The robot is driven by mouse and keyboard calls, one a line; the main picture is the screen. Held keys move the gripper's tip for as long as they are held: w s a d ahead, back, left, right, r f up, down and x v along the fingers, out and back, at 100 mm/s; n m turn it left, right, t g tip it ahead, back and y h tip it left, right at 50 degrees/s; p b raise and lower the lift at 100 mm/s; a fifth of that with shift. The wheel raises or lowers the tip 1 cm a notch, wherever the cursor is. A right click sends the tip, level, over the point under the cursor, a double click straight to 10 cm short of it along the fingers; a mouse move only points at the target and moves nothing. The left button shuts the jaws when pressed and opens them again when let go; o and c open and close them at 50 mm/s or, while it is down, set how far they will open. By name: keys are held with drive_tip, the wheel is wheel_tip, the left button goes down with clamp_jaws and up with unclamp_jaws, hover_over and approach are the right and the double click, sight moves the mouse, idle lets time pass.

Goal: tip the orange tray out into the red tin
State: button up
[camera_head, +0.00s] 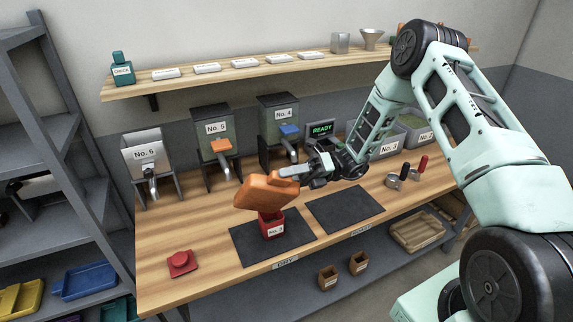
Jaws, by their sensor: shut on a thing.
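The orange tray (264,193) is in my gripper (303,178), which is shut on its right end. The tray is held in the air above the red tin (271,227), tilted with its left end lower. The red tin stands upright on the left dark mat (295,238) and carries a white label. The tray's lower edge hides the top of the tin. I cannot tell whether the tray touches the tin or whether anything is in either one.
A red lid-like piece (181,263) lies at the bench's left front. Hoppers No. 6 (147,155), No. 5 (213,130) and No. 4 (280,118) stand behind. The right dark mat (345,205) is empty. Two scoops (396,180) lie right of it.

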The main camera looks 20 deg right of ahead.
drive_tip(key=s+a+f+n+t+h+b, duration=0.1)
drive_tip(key=s+a+f+n+h+b, duration=0.1)
drive_tip(key=f+b, duration=0.6)
drive_tip(key=s+a+f+n+h+b, duration=0.3)
drive_tip(key=s+f+n+h+b, duration=0.1)
drive_tip(key=s+f+n+b, duration=0.3)
drive_tip(key=shift+s+f+n+t+b, duration=0.4)
drive_tip(key=shift+f+b, duration=0.3)
drive_tip(key=shift+b, duration=0.6)
drive_tip(key=shift+a, duration=0.1)
